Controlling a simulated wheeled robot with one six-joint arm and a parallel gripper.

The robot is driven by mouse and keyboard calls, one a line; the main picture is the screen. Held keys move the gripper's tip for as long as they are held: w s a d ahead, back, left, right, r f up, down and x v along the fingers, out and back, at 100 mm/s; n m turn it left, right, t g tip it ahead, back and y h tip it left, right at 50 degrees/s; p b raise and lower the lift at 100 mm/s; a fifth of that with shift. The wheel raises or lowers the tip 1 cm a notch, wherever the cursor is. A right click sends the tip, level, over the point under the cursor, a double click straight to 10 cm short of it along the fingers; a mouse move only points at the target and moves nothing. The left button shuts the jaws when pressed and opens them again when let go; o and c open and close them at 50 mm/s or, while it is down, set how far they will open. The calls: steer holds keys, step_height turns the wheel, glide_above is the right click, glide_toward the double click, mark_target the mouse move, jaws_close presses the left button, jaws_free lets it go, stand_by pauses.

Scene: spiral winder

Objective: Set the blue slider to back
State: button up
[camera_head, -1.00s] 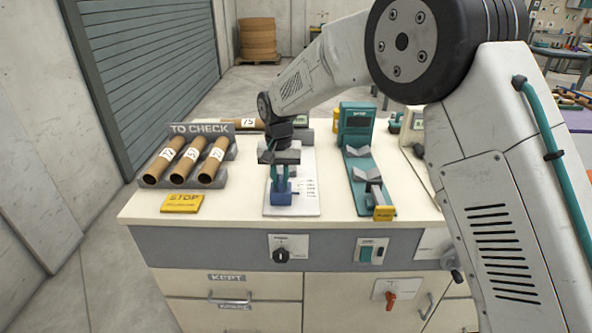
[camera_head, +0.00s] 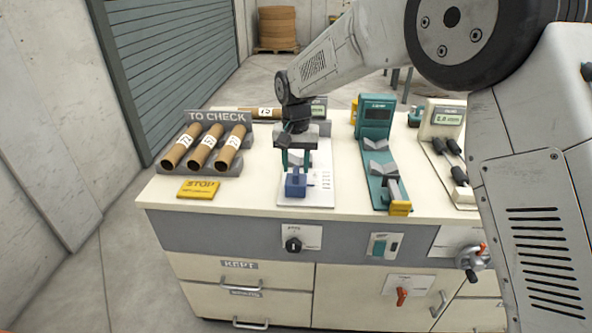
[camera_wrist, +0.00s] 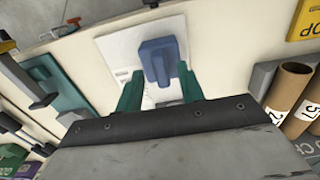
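The blue slider (camera_head: 295,185) sits near the front end of a white plate (camera_head: 318,196) on the bench. It also shows in the wrist view (camera_wrist: 157,52), with a narrower blue part pointing toward my gripper. My gripper (camera_head: 296,165) points down over the plate, just behind the slider's block. In the wrist view my gripper (camera_wrist: 160,75) has its two green fingers apart, one on each side of the slider's narrow part. The fingers look clear of it, with nothing held. Whether the tips are above it or level with it is hard to tell.
To the right stands a teal measuring device (camera_head: 376,120) with grey V-blocks. Another tube lies behind the plate.

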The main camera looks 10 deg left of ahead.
mark_target(296, 171)
step_height(296, 171, up, 5)
steer(key=shift+r, duration=0.2)
stand_by(0.3)
steer(key=s+d+r, duration=0.2)
steer(key=s+d, duration=0.9)
steer(key=s, duration=0.2)
steer(key=s+d+r+t, duration=0.1)
steer(key=s+d+r, duration=0.2)
steer(key=s+d, duration=0.9)
steer(key=s+d+r, duration=0.3)
steer(key=s+d, duration=0.9)
steer(key=s, duration=0.1)
steer(key=shift+s+m, duration=0.3)
steer(key=shift+c, duration=0.2)
